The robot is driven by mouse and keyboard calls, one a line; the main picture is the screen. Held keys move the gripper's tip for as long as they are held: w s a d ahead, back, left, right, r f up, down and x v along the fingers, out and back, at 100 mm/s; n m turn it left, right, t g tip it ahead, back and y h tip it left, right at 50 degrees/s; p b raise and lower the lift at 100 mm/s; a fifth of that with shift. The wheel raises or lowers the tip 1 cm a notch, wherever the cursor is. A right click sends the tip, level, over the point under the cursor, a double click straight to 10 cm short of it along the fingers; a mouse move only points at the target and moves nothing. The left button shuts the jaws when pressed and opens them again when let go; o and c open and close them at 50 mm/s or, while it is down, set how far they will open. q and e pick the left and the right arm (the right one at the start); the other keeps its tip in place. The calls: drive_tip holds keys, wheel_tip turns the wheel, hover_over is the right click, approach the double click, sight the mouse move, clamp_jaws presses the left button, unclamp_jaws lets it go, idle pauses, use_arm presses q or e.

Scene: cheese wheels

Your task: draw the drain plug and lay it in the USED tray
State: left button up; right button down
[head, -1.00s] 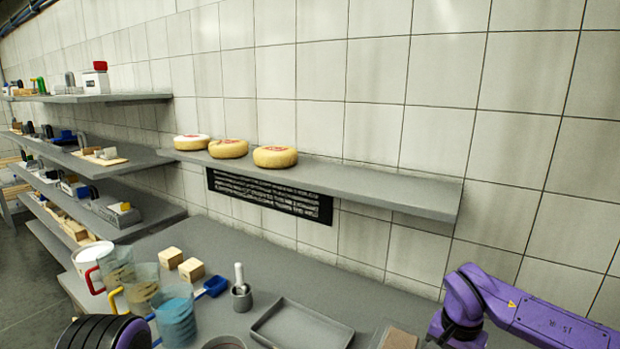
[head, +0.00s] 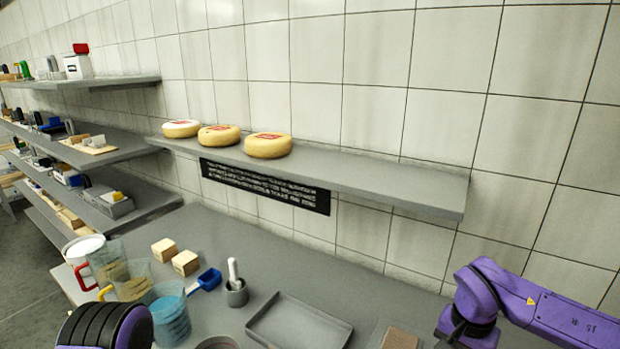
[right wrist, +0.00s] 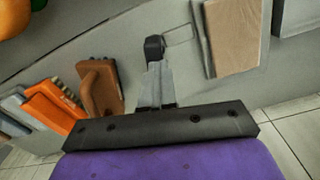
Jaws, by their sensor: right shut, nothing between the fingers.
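I cannot pick out the drain plug in either view. A shallow grey tray (head: 298,324) lies on the grey bench at the bottom of the head view; it looks empty and no USED label shows on it. My right gripper (right wrist: 155,78) shows in the right wrist view, shut and empty, above a grey surface. A tan slab in a pale holder (right wrist: 234,36) lies to the right of its fingers. My left gripper is out of view.
A mortar with a pestle (head: 236,291), a blue scoop (head: 207,280), two wooden blocks (head: 185,262) and clear jugs (head: 170,315) stand on the bench. A wall shelf (head: 390,188) with three cheese wheels (head: 268,145) overhangs the back. Bench between blocks and wall is clear.

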drive_tip(key=shift+s+r, duration=0.1)
drive_tip(key=shift+s, duration=0.05)
drive_tip(key=c, duration=1.6)
unclamp_jaws()
drive_tip(key=shift+o, duration=1.1)
